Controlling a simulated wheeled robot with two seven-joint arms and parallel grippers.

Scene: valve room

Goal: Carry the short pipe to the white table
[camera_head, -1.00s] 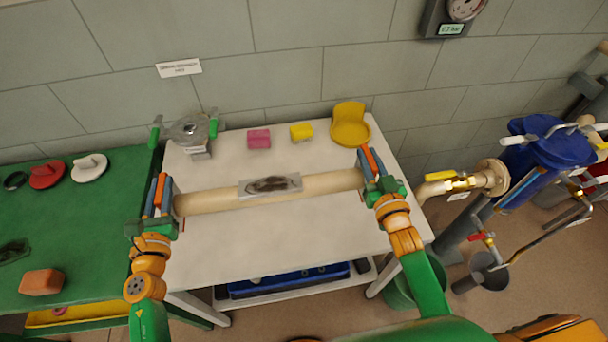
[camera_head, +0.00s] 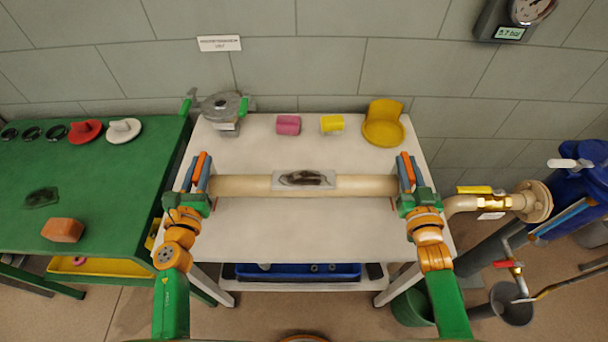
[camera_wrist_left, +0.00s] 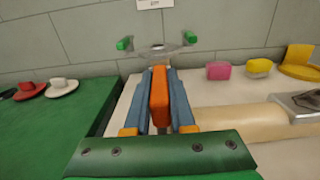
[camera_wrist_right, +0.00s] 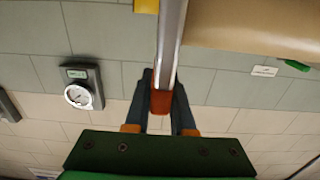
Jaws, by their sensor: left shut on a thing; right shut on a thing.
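The short pipe (camera_head: 240,186), beige with a dark-stained grey patch in its middle, lies level across the view over the white table (camera_head: 300,235). I cannot tell whether it touches the tabletop. My left gripper (camera_head: 199,172) is shut on an orange grip at the pipe's left end; the left wrist view shows this grip (camera_wrist_left: 160,97) between the fingers. My right gripper (camera_head: 408,172) is shut at the right end. In the right wrist view a red-orange grip (camera_wrist_right: 161,101) sits between its fingers, beside a metal bar.
A grey fitting with green handles (camera_head: 222,108), a pink block (camera_head: 288,125), a yellow block (camera_head: 332,123) and a yellow holder (camera_head: 384,128) stand along the table's back. A green table (camera_head: 100,180) is left. A brass-valved pipe (camera_head: 490,203) juts in at right. The table's front is clear.

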